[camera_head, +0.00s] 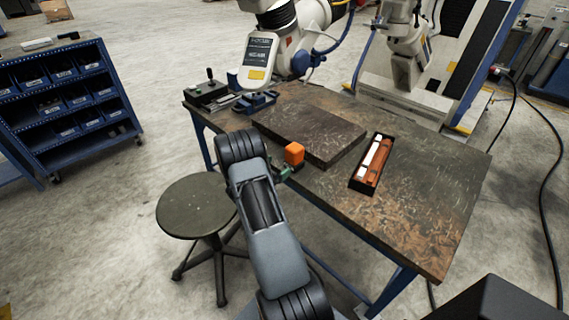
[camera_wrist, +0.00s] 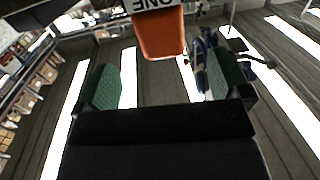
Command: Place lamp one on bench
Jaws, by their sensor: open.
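The orange block (camera_head: 294,153), which I take to be lamp one, is over the near edge of the bench (camera_head: 430,220), beside the dark slab. In the wrist view an orange body (camera_wrist: 160,38) bears a white label reading "ONE" upside down. My gripper (camera_wrist: 160,78) is open, its green-padded fingers on either side of the space below the orange body in the picture. In the head view the gripper (camera_head: 282,173) is partly hidden behind my arm, close to the orange block. I cannot tell whether the fingers touch it or whether it rests on the bench.
A dark slab (camera_head: 308,128) lies on the bench. A black tray (camera_head: 358,186) holds white and orange-red pieces. A stool (camera_head: 196,207) is at left front. The bench's right front is clear.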

